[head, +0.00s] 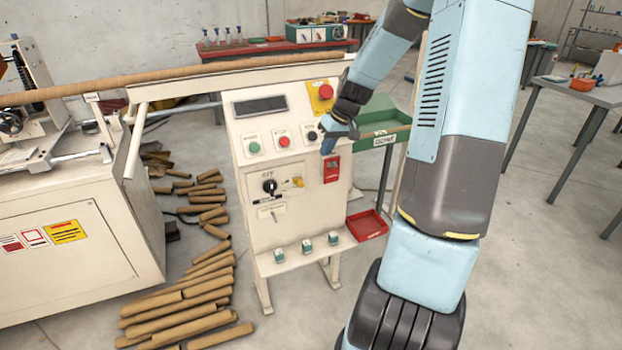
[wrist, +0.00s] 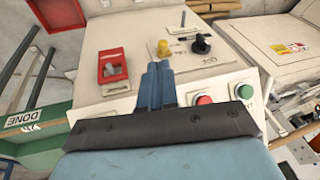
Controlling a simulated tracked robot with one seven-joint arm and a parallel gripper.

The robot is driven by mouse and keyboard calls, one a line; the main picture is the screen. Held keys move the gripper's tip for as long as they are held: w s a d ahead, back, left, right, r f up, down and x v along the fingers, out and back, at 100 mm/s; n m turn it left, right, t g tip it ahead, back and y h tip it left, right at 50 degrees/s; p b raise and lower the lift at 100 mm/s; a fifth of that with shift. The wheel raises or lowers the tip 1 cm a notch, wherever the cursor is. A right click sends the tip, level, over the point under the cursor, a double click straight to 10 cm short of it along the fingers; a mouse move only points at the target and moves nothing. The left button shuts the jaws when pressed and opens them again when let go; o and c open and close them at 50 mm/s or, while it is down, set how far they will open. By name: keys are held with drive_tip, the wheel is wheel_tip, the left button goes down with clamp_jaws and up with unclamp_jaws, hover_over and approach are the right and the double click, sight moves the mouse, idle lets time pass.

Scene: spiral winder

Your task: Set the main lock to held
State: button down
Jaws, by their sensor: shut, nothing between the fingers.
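The control panel (head: 320,225) stands upright in the middle of the head view. A plate on it bears a black rotary knob (head: 270,186) under an OFF mark and a yellow piece (head: 298,182) to its right. In the wrist view the knob (wrist: 201,43) and yellow piece (wrist: 163,48) appear beyond the fingertips. Which part is the main lock is not labelled legibly. A red holder (head: 332,168) sits right of the plate; it also shows in the wrist view (wrist: 112,65). My gripper (head: 327,149) is shut and empty, in front of the panel's upper right.
Green (head: 254,148), red (head: 283,142) and dark (head: 311,136) buttons lie in a row above the plate, below a red stop button (head: 325,91). A green tray (head: 383,140) stands right. Cardboard tubes (head: 190,310) cover the floor at left. A red bin (head: 367,225) stands low right.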

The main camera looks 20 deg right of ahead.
sight(299, 182)
drive_tip(key=w+d+f+t+y, duration=0.1)
drive_tip(key=w+d+f+y, duration=0.1)
drive_tip(key=d+f, duration=0.3)
drive_tip(key=shift+w+d+f+m, duration=0.25)
drive_tip(key=shift+w+d+m, duration=0.05)
drive_tip(key=shift+w, duration=0.6)
drive_tip(key=shift+f, duration=0.1)
drive_tip(key=shift+s+a+r+x, duration=0.15)
drive_tip(key=shift+a+x, duration=0.3)
drive_tip(key=shift+x, duration=1.65)
drive_tip(key=shift+s+a+r+x, duration=0.15)
drive_tip(key=shift+a+x, duration=0.3)
drive_tip(key=shift+x, duration=1.6)
drive_tip(key=shift+a+r+x, duration=0.25)
drive_tip(key=shift+a+x, duration=0.2)
drive_tip(key=shift+x, duration=1.65)
drive_tip(key=shift+a, duration=2.6)
